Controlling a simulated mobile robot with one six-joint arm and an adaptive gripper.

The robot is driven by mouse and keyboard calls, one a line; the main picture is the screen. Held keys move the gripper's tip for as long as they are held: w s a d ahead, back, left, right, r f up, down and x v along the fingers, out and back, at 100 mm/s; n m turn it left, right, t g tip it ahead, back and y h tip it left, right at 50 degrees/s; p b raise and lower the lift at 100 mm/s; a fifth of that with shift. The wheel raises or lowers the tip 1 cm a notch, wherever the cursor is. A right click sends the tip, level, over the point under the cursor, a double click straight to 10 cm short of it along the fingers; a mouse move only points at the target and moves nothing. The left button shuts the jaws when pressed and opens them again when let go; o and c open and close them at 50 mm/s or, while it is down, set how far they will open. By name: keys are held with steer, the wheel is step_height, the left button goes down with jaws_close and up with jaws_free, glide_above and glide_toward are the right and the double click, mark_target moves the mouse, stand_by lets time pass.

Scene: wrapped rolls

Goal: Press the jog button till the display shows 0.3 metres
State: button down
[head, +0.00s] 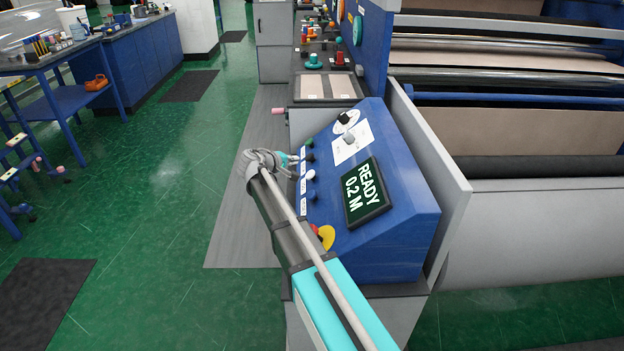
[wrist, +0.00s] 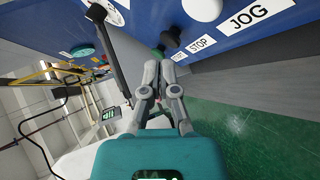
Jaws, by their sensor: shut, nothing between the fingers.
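The blue control panel (head: 392,225) has a dark display (head: 366,193) that reads "READY 0.2 M". The jog button (head: 311,175) is a round white knob in the row along the panel's left edge. In the wrist view the white button (wrist: 203,8) is at the top edge, beside the label "JOG" (wrist: 249,17). My gripper (head: 293,158) is shut and empty at the panel's left edge, near the upper buttons. In the wrist view my fingertips (wrist: 158,66) are together, below and left of the white button and apart from it in the picture.
A black button (wrist: 172,37) sits by the "STOP" label (wrist: 201,44), close to my fingertips in the picture. A blue button (head: 312,195) and a red and yellow emergency button (head: 324,237) are nearer on the panel. Green floor (head: 165,205) lies clear to the left.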

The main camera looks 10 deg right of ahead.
mark_target(310, 172)
steer(key=shift+s+d+f+b, duration=0.15)
steer(key=shift+d+f+b, duration=0.6)
steer(key=shift+f, duration=0.15)
steer(key=shift+s+d+f+b, duration=0.15)
steer(key=shift+d+f+b, duration=0.6)
steer(key=shift+f, duration=0.15)
steer(key=shift+f, duration=0.1)
steer(key=shift+d+f+b, duration=0.2)
steer(key=shift+b, duration=0.1)
steer(key=shift+s+d+f+b, duration=0.1)
steer(key=shift+d+f+b, duration=0.5)
steer(key=shift+f+b, duration=0.05)
stand_by(2.1)
steer(key=shift+a+r, duration=0.15)
steer(key=shift+w+a+r+p, duration=0.2)
steer(key=shift+a+r+p, duration=0.5)
steer(key=shift+r+p, duration=0.25)
steer(key=shift+f, duration=0.1)
steer(key=shift+w+a+r+p, duration=0.15)
steer(key=shift+a+r+p, duration=0.65)
steer(key=shift+r+p, duration=0.2)
steer(key=shift+w+a+r+p, duration=0.15)
steer(key=shift+a+r+p, duration=0.65)
steer(key=shift+r+p, duration=0.15)
